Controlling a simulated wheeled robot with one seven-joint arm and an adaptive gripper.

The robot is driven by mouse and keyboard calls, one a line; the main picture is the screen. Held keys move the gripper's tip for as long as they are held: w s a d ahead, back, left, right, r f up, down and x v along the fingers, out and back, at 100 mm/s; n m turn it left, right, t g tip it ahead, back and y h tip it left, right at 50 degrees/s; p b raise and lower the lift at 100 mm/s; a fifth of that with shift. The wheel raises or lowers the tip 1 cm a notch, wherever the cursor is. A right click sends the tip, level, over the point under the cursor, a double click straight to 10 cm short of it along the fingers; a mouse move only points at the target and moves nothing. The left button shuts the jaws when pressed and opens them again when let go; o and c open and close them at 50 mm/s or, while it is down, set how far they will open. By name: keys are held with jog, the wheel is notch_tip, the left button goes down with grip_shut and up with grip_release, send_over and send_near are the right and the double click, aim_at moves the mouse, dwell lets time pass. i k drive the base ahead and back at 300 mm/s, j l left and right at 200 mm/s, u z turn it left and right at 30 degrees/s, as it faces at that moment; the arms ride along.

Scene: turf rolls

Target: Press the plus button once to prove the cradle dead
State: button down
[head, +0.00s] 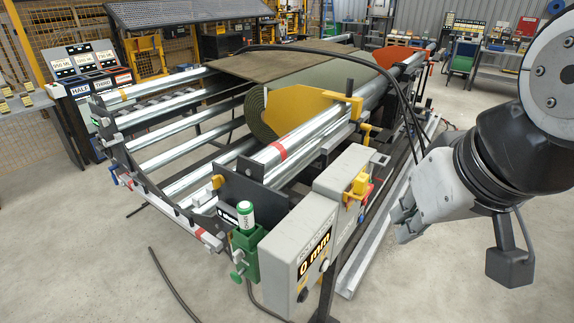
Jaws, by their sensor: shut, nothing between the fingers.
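The cradle (187,148) is a frame of shiny metal rollers, with a dark green turf roll (258,112) and a yellow plate at its middle. At its near end stands a grey control box (309,225) with a black display (313,258) reading "0 mm". Small knobs or buttons sit by the display, too small to tell which one is the plus button. My gripper (402,216) is shut and empty, right of the control box and apart from it. Its fingertips point down and left, and its far side is hidden.
A green holder (246,255) with a white-and-green cylinder (246,215) stands left of the box. Yellow and red fittings (358,188) stick out at its right. A black cable arches over the cradle. A long metal rail (375,245) lies right. The front floor is mostly clear.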

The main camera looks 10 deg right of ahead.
aim_at(325, 265)
jog(key=k+j+z, duration=0.4)
jog(key=k+j, duration=0.2)
jog(key=j, duration=0.2)
jog(key=k+j+z, duration=0.45)
jog(key=k+j, duration=0.15)
jog(key=k, duration=0.1)
